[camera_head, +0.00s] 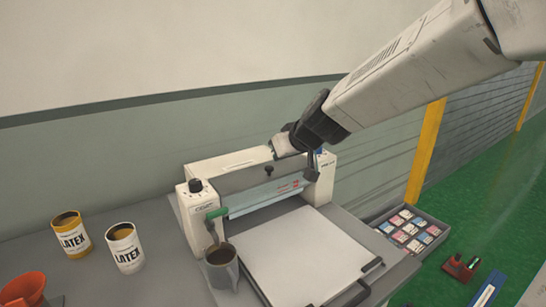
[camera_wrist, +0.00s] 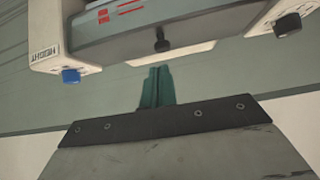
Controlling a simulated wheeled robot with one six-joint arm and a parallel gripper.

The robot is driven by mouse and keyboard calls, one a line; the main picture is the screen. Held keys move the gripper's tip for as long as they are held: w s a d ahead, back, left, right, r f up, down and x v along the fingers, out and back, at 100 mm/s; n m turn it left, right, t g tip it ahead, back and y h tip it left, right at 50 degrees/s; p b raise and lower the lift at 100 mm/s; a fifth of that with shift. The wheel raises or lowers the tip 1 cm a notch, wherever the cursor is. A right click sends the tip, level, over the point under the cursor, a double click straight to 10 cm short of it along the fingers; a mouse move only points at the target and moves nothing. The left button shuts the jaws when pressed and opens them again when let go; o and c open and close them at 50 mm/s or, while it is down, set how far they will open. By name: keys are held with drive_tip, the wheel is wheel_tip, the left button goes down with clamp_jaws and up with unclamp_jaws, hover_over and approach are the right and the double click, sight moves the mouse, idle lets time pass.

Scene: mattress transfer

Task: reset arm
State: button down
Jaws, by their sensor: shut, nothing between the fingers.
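My arm reaches in from the upper right in the head view. Its gripper (camera_head: 273,149) is above the back of a white bench machine (camera_head: 187,213), close to the wall. In the wrist view the teal fingers of my gripper (camera_wrist: 156,86) are pressed together with nothing between them. The machine (camera_wrist: 45,40) shows upside down beyond them, with a blue knob (camera_wrist: 71,76) at left and a black knob (camera_wrist: 288,24) at right. I cannot tell the exact gap between fingers and machine.
Two LATEX cans (camera_head: 71,236) (camera_head: 125,250) and an orange funnel-like item (camera_head: 22,289) stand on the grey bench at left. A grey cup (camera_head: 221,270) is at the machine's front left corner. A tray of small coloured packs (camera_head: 411,232) is at right.

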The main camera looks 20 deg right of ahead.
drive_tip(key=s+a+f+m+g+y, duration=0.1)
drive_tip(key=s+f+g, duration=0.15)
drive_tip(key=s, duration=0.75)
drive_tip(key=s+f+m+g+y, duration=0.1)
drive_tip(key=s+f+g, duration=0.15)
drive_tip(key=s, duration=0.75)
drive_tip(key=s+d+r+g+h, duration=0.1)
drive_tip(key=s+d+h, duration=0.1)
drive_tip(key=s+d, duration=0.2)
drive_tip(key=s+d+r+m+g+h, duration=0.1)
drive_tip(key=s+d, duration=0.3)
drive_tip(key=s, duration=0.5)
drive_tip(key=shift+s+r+g+h, duration=0.25)
drive_tip(key=shift+r+g+h, duration=0.25)
drive_tip(key=shift+r+h, duration=0.3)
